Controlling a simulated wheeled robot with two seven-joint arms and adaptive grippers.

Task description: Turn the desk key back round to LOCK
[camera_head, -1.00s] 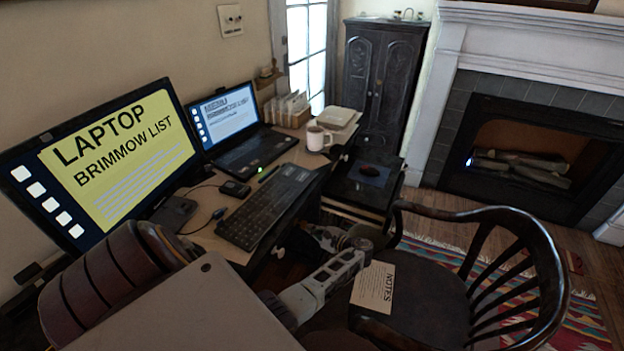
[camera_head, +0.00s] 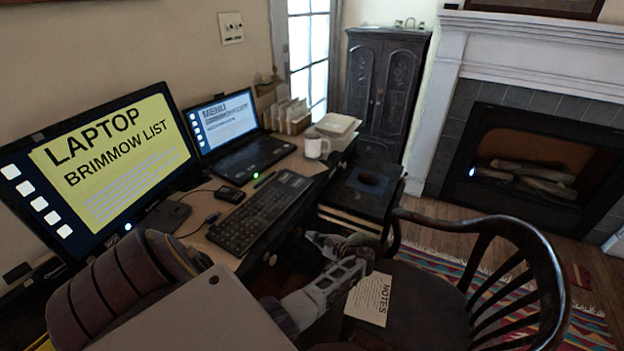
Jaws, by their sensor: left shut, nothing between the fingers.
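The desk (camera_head: 216,246) runs along the left wall. A small pale round fitting (camera_head: 270,258) shows on its dark front edge below the keyboard; I cannot tell whether it is the key or a knob. No LOCK marking can be read. My left gripper (camera_head: 292,250) is low in front of the desk edge, just right of that fitting, between the desk and the chair. Its fingers are dark against shadow, shut and empty. My grey arm links partly hide the area below it. My right gripper is not in view.
A dark drawer unit (camera_head: 382,201) is behind my gripper. A wooden chair (camera_head: 425,305) with a NOTES sheet (camera_head: 369,299) stands close on the right.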

